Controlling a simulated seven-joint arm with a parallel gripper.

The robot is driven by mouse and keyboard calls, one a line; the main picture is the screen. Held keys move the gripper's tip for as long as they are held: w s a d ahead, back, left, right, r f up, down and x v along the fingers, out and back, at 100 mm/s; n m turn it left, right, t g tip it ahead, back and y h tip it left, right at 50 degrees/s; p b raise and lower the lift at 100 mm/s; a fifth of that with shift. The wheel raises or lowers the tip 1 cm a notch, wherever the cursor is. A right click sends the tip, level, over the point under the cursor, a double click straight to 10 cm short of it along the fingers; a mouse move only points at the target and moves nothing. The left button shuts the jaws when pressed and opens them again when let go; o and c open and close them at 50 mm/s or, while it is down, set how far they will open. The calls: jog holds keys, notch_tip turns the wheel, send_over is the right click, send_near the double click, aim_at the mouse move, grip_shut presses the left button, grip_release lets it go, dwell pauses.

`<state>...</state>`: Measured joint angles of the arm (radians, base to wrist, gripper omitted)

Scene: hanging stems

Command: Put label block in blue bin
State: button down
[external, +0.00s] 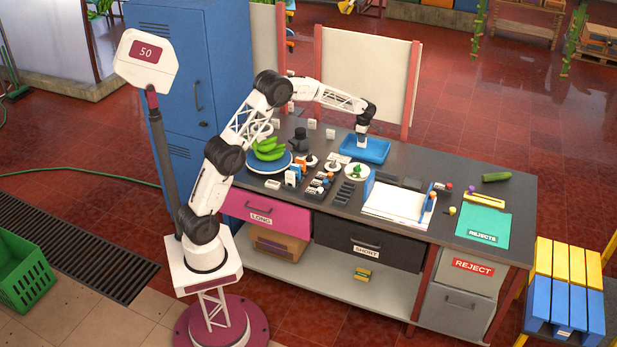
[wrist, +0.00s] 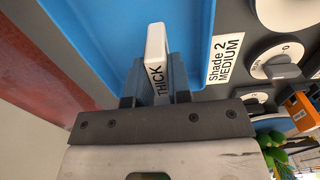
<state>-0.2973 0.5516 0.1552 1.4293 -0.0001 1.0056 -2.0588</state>
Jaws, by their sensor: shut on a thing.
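The label block (wrist: 156,55) is a small white block with the word THICK on its side. My gripper (wrist: 153,88) is shut on it in the wrist view, and the block sticks out past the fingertips over the blue floor of the bin. The blue bin (external: 378,158) is a shallow tray at the back middle of the bench; it also shows in the wrist view (wrist: 95,35). In the external view my gripper (external: 362,143) points down at the bin's left part. The block is not clear there. I cannot tell whether it touches the bin floor.
A label reading Shade 2 MEDIUM (wrist: 225,58) lies beside the bin, with a white dial (wrist: 285,62) nearby. Small white blocks (external: 330,133) stand left of the bin. A plate of green bananas (external: 268,150) is farther left.

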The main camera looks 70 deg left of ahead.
jog(key=shift+w+a+f, duration=0.1)
jog(key=shift+w+a, duration=0.1)
jog(key=shift+w, duration=0.45)
jog(key=shift+w+a, duration=0.2)
jog(key=shift+w, duration=0.45)
jog(key=shift+f, duration=0.1)
jog(key=shift+f, duration=1.7)
jog(key=shift+f, duration=0.1)
jog(key=c, duration=1.1)
grip_release()
jog(key=shift+o, duration=0.2)
notch_tip(320, 180, up, 12)
